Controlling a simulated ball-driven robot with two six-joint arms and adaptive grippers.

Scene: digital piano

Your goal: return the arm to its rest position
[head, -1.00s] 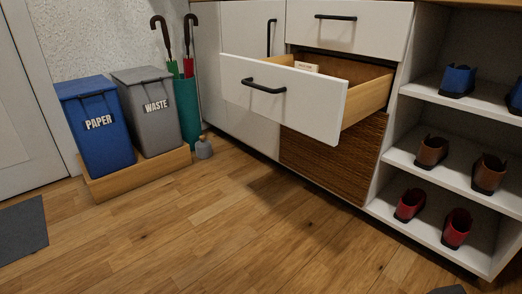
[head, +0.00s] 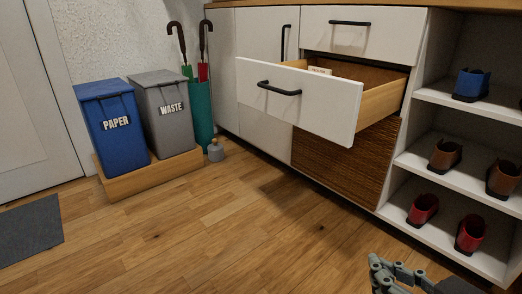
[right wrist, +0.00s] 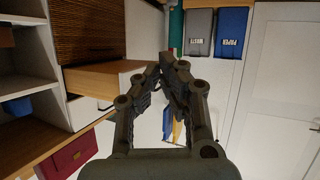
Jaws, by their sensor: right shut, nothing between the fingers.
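My right gripper (head: 382,264) shows at the bottom right of the head view, above the wood floor and in front of the shoe shelves. In the right wrist view its two fingers (right wrist: 170,62) come together at the tips, with nothing held between them. It is apart from the open drawer (head: 300,100), which also shows in the right wrist view (right wrist: 92,80). My left gripper is not in either view.
The drawer sticks out of the white cabinet, with a small pale item (head: 319,71) inside. Shoe shelves (head: 430,165) stand at right. The paper bin (head: 115,130), waste bin (head: 168,115) and umbrella stand (head: 202,115) stand at left. The middle floor is clear.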

